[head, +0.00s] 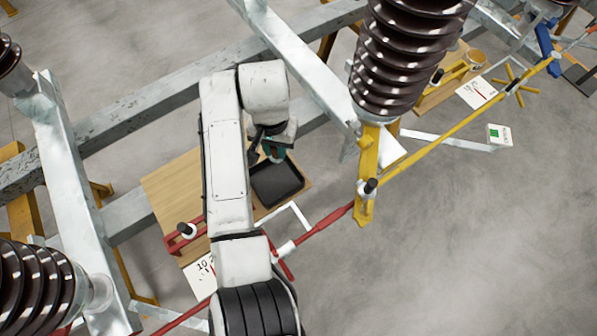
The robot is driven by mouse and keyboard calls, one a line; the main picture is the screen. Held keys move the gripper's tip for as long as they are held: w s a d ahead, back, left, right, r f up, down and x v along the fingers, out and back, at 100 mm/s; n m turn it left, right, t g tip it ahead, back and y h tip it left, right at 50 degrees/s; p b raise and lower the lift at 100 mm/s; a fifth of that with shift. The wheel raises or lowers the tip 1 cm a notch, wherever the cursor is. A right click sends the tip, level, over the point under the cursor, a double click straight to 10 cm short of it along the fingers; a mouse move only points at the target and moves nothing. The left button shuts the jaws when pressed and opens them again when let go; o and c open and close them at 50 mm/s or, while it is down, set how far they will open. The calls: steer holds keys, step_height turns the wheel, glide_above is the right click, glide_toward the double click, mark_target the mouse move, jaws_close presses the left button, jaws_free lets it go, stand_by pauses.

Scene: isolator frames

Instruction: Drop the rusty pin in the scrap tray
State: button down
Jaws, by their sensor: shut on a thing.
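My gripper (272,150) hangs at the end of my white arm, above the far edge of a black tray, the scrap tray (298,190). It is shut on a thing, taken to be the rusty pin. The pin itself is too hidden by the wrist and jaws to make out. The tray sits on the right part of a wooden board, and the part of its floor that I see looks empty.
The wooden board (160,190) also bears a red bracket with a black-topped pin (187,230). A yellow bar (440,139) and a ribbed brown insulator (408,55) stand right of my arm. Steel beams cross behind. Grey floor at lower right is clear.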

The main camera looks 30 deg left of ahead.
mark_target(278, 160)
steer(key=shift+d+f+b, duration=0.1)
steer(key=shift+f+b, duration=0.25)
steer(key=shift+f, duration=0.05)
step_height(278, 160, down, 5)
steer(key=b, duration=0.6)
steer(key=shift+f, duration=0.15)
steer(key=c, duration=0.9)
jaws_free()
step_height(278, 160, up, 11)
steer(key=shift+f, duration=0.1)
